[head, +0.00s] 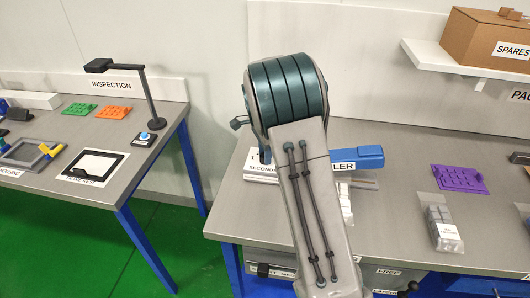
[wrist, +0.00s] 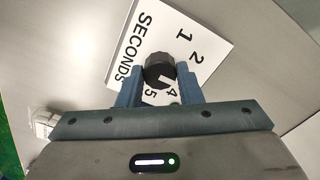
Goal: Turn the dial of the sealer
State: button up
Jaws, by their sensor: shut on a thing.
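The sealer (head: 368,157) is a blue bar-shaped device on the bench, mostly hidden behind my arm in the head view. Its white dial plate (wrist: 195,35) reads SECONDS with numbers 1, 2, 4 and 5 visible. The black dial (wrist: 158,68) sits on the plate with a white mark on it toward the 4 and 5. My gripper (wrist: 158,82) has its two blue fingers on either side of the dial and is shut on it. In the head view the fingers and dial are hidden by my arm.
A purple part (head: 460,178) and a clear bag of grey pieces (head: 440,222) lie on the bench to the right. A shelf with a SPARES box (head: 487,40) hangs above. The inspection bench (head: 165,112) with a lamp stands at left, across a green floor gap.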

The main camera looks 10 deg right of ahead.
jog(key=o, duration=1)
jog(key=shift+r, duration=0.1)
notch_tip(320, 180, up, 14)
jog(key=shift+f+b, duration=0.15)
jog(key=shift+b, duration=0.2)
